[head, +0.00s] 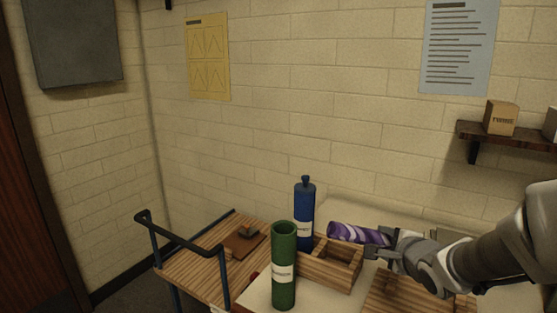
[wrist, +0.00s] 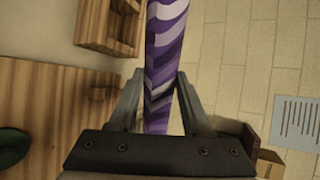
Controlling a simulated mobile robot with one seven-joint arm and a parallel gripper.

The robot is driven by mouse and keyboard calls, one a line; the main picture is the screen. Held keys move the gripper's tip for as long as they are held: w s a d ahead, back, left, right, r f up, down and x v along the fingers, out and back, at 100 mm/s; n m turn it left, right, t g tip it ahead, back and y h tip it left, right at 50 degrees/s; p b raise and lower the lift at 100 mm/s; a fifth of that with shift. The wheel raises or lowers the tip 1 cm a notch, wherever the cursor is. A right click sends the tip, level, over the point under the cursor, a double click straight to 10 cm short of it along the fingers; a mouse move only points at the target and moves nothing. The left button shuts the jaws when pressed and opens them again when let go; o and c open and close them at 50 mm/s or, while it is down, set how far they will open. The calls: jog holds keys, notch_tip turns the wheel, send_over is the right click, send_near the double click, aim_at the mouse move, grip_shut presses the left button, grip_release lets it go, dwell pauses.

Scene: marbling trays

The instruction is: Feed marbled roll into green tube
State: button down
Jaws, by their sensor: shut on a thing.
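The marbled roll (head: 352,233) is purple with white swirls. My gripper (head: 385,250) is shut on it near its right end, and it sticks out to the left, roughly level. In the wrist view the roll (wrist: 163,50) runs up from between the two fingers (wrist: 157,98). The green tube (head: 284,262) stands upright with its open mouth up and a white label on its side. It is left of the roll and apart from it. The roll's far end is above the wooden box, to the right of the tube.
A blue bottle (head: 305,205) with a cap stands behind the tube. A wooden box (head: 327,273) with compartments sits between tube and gripper. A wooden cart (head: 190,272) with a dark handle is at left. A wall shelf (head: 505,137) holds a small carton (head: 501,117).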

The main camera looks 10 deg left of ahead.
jog(key=a+r+m, duration=0.1)
jog(key=w+a+r+m, duration=0.1)
jog(key=a+r, duration=0.1)
jog(key=w+a+r+m, duration=0.1)
jog(key=a+r, duration=0.1)
jog(key=shift+a+r+m+t+b, duration=0.2)
jog(key=shift+m+t+b, duration=0.1)
jog(key=shift+b, duration=0.05)
jog(key=s+a+r+m+t+b, duration=0.1)
jog(key=s+a+r+m+t, duration=0.15)
jog(key=a+r+m, duration=0.5)
jog(key=s+a+r+m+t+b, duration=0.2)
jog(key=s+a+r+m, duration=0.1)
jog(key=a+r+m, duration=0.5)
notch_tip(320, 180, down, 14)
jog(key=a+n+b, duration=0.1)
jog(key=n+b, duration=0.1)
jog(key=b, duration=1)
jog(key=shift+s+h, duration=0.15)
jog(key=shift+h, duration=0.25)
jog(key=shift+n, duration=0.25)
jog(key=shift+c, duration=1.4)
grip_release()
jog(key=shift+s, duration=0.1)
